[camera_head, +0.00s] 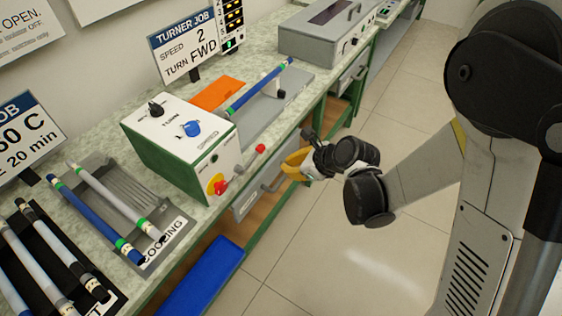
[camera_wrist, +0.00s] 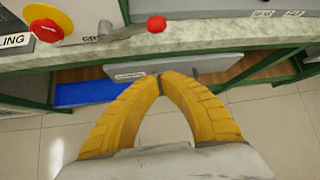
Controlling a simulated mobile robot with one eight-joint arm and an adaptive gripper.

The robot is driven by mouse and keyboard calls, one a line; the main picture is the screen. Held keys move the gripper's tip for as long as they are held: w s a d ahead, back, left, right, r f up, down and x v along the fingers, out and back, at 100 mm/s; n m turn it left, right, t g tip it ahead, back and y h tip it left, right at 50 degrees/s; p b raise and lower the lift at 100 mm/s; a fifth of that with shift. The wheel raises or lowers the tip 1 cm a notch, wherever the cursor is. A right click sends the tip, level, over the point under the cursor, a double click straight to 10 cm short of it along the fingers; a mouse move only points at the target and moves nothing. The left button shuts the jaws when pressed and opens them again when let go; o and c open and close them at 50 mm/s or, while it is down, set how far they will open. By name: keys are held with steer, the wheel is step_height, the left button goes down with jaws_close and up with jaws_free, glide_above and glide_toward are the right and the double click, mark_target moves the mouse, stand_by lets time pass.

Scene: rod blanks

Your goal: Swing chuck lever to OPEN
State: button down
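The chuck lever is a thin grey arm ending in a red ball (camera_head: 260,148), sticking out from the front of the white and green turner box (camera_head: 165,160). In the wrist view the red ball (camera_wrist: 156,24) is at top centre, with its grey arm running left. My gripper (camera_head: 290,170) has yellow fingers and is out over the floor side of the bench, to the right of the ball. In the wrist view its fingertips (camera_wrist: 160,77) meet with nothing between them. They appear below the ball and apart from it. The lever's position marking is not readable.
A red button on a yellow disc (camera_wrist: 47,22) sits left of the lever. A blue rod (camera_head: 258,88) lies behind the box, near an orange sheet (camera_head: 217,94). The cooling rack (camera_head: 105,190) holds rods at left. A blue bin (camera_head: 203,278) is below the bench.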

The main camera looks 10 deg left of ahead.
mark_target(253, 159)
steer(key=b+x, duration=0.4)
steer(key=x, duration=0.5)
steer(key=shift+a+r, duration=0.3)
steer(key=shift+r, duration=0.3)
steer(key=shift+a+r, duration=0.3)
steer(key=shift+r, duration=0.35)
steer(key=shift+a+r, duration=0.25)
steer(key=shift+r, duration=0.35)
steer(key=shift+w+r, duration=0.1)
steer(key=shift+w, duration=0.1)
